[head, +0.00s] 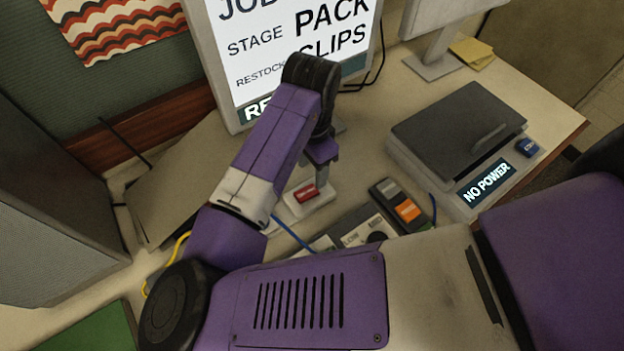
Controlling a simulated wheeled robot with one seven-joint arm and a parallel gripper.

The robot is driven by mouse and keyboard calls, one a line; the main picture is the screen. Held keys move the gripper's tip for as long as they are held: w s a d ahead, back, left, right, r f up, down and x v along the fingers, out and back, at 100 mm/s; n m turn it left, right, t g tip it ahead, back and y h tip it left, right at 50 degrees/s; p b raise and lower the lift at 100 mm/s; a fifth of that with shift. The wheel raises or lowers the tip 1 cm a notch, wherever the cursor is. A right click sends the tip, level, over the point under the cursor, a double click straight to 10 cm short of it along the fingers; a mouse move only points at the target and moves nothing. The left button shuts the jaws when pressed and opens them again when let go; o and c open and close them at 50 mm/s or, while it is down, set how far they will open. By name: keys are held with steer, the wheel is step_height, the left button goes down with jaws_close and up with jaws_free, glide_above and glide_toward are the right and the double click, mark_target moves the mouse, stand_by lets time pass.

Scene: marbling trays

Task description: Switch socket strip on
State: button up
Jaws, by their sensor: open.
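A white base with a red rocker switch (305,192) lies on the desk just below my gripper. A dark grey block with an orange switch (408,210) lies to its right. I cannot tell for sure which of these is the socket strip, as my arm covers much of the area. My gripper (322,168) is open and points down over the red switch; its fingers are partly hidden, and I cannot tell whether it touches the switch. No switch position can be read.
A scale-like device (398,150) at the right reads "NO POWER" and has a blue button (527,147). A panel marked LOW and MID (352,238) sits beside the grey block. A lit screen (230,60) stands behind my arm. Blue and yellow cables cross the desk.

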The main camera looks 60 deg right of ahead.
mark_target(312, 190)
steer(key=shift+f, duration=3.9)
